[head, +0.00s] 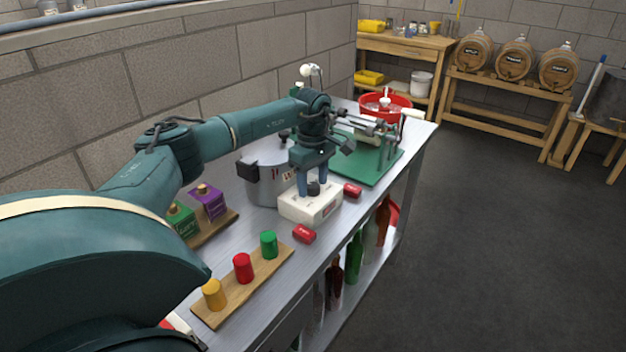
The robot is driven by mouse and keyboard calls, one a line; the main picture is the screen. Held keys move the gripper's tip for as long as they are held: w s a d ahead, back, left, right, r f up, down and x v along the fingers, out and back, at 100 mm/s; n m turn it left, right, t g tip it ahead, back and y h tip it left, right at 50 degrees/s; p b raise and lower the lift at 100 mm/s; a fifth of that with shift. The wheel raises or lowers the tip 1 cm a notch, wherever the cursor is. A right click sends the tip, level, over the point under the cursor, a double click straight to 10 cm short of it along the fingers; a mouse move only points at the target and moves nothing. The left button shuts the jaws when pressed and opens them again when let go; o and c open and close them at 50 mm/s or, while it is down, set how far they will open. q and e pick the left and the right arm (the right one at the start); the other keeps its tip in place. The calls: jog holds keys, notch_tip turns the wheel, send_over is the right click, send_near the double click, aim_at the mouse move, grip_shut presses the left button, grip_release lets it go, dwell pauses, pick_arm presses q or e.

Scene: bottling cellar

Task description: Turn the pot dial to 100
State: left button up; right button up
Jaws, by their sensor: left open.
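The white dial box (311,210) stands on the steel bench in front of the metal pot (262,185). A black dial knob (314,188) sits on top of the box. My left gripper (313,190) points down over the box with its blue-grey fingers open, one on each side of the knob. I cannot tell whether the fingers touch the knob. The dial's numbers and pointer are too small to read. My left arm hides part of the pot. My right gripper is out of view.
Red blocks (304,234) lie close to the box. A wooden board (245,288) with yellow, red and green cylinders is nearer. Purple (208,201) and green boxes stand at the left. A green mat (375,170) with a metal device and a red tub (386,104) are behind.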

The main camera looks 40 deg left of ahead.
aim_at(313, 185)
pick_arm(q)
notch_tip(313, 185, up, 13)
jog(key=b, duration=0.1)
dwell(0.5)
dwell(0.5)
